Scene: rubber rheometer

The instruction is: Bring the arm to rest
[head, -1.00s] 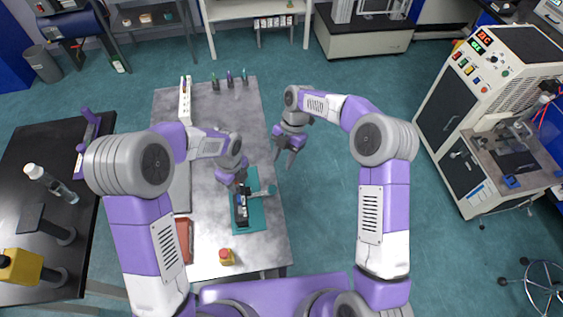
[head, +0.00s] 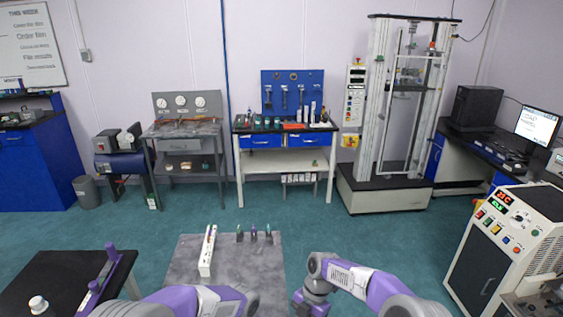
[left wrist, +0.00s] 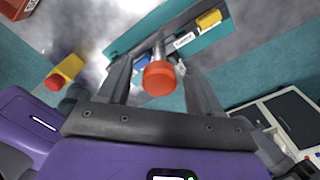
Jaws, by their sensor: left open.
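My left gripper (left wrist: 157,65) shows in the left wrist view with its two dark fingers apart. A round orange-red knob (left wrist: 160,78) on a metal stem appears between the fingers; I cannot tell whether they touch it. In the head view my left arm (head: 190,301) is cut off at the bottom edge. My right arm (head: 345,275) reaches over the right side of the bench, and its fingers are below the frame.
A grey bench (head: 240,275) holds a white power strip (head: 208,250) and several small upright tools. A yellow block with a red button (left wrist: 65,72) is near the left finger. A black table (head: 60,280) stands left, a white cabinet machine (head: 495,240) right. The floor between is clear.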

